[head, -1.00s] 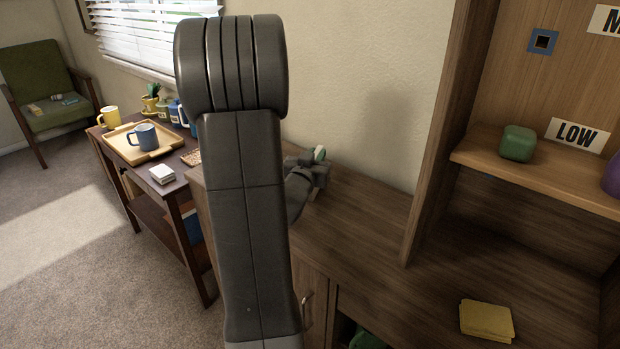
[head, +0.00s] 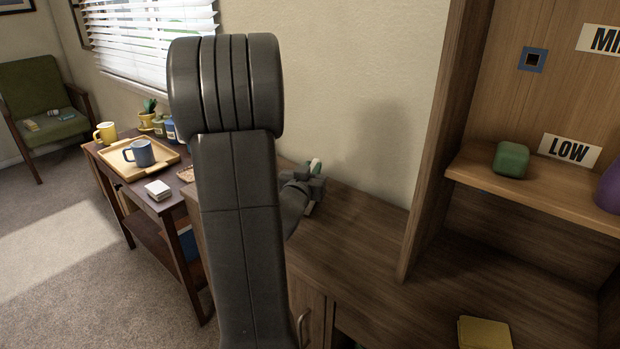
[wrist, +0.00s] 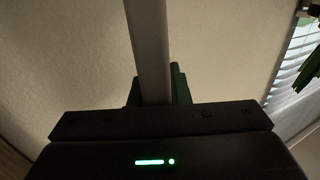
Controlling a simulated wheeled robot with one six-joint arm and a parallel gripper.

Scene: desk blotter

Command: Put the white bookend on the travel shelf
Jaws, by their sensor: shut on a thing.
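My gripper (head: 314,180) is above the brown cabinet top, close to the wall and partly hidden behind my arm in the head view. It is shut on a pale, narrow upright piece, which looks to be the white bookend (wrist: 150,50), seen edge-on between green fingers in the wrist view. Its full shape is hidden. A wooden shelf (head: 545,195) with a LOW label stands at the right. No label that reads travel shows, so I cannot tell which shelf is the travel shelf.
A green block (head: 510,159) and a purple thing (head: 609,188) stand on the LOW shelf. A yellow pad (head: 484,333) lies below it. A side panel (head: 432,150) edges the shelving. The cabinet top (head: 365,240) is clear between gripper and panel. A side table at left holds a tray (head: 172,157).

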